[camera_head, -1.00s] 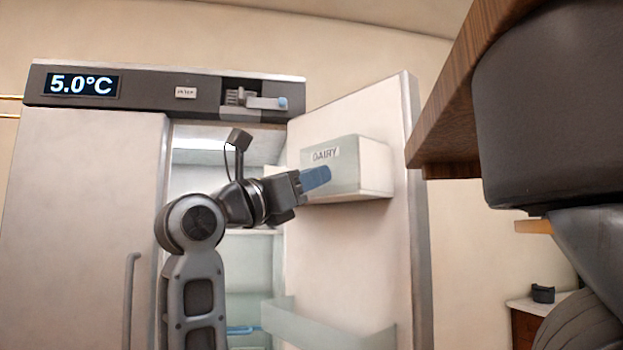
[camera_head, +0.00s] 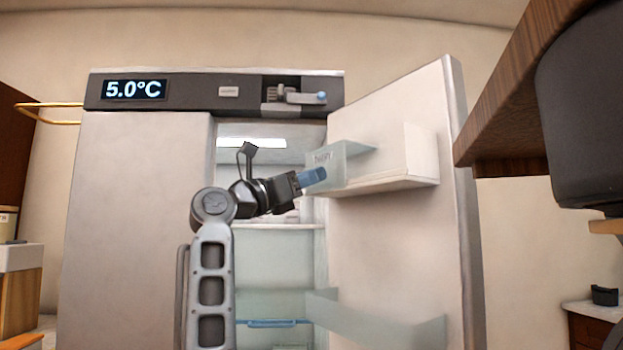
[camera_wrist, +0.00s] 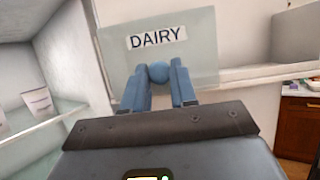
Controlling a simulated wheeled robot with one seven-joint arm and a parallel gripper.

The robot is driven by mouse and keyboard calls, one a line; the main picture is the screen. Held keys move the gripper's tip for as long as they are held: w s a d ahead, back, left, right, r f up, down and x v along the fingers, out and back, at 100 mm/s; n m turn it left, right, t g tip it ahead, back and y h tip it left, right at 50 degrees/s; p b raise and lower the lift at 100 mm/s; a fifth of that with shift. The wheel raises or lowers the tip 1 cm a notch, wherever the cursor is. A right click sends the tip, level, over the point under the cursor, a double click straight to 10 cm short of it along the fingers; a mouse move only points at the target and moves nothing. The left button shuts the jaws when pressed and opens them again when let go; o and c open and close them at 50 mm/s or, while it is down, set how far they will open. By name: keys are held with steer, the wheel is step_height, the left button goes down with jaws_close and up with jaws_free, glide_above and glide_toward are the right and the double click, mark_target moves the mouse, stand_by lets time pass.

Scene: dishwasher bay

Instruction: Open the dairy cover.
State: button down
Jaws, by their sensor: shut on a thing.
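The dairy cover (camera_head: 337,165) is a clear, pale panel with a DAIRY label on the compartment of the open fridge door. It stands swung out from the white compartment (camera_head: 395,182), whose inside shows. In the wrist view the cover (camera_wrist: 200,60) fills the upper middle, with the label above my fingers. My gripper (camera_head: 318,177) is at the cover's lower front. In the wrist view my gripper's blue fingers (camera_wrist: 160,84) are shut on a round blue knob (camera_wrist: 159,71) on the cover.
The fridge door (camera_head: 400,240) stands open at the right, with a clear lower bin (camera_head: 375,325). Glass shelves (camera_head: 275,226) are behind my arm. A wooden counter edge (camera_head: 500,120) juts in at upper right.

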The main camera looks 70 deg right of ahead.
steer(key=c, duration=0.9)
jaws_free()
steer(key=b+v, duration=0.1)
steer(key=v, duration=0.6)
steer(key=shift+w+a+f+b, duration=0.2)
steer(key=shift+a+b, duration=0.1)
steer(key=shift+b, duration=0.1)
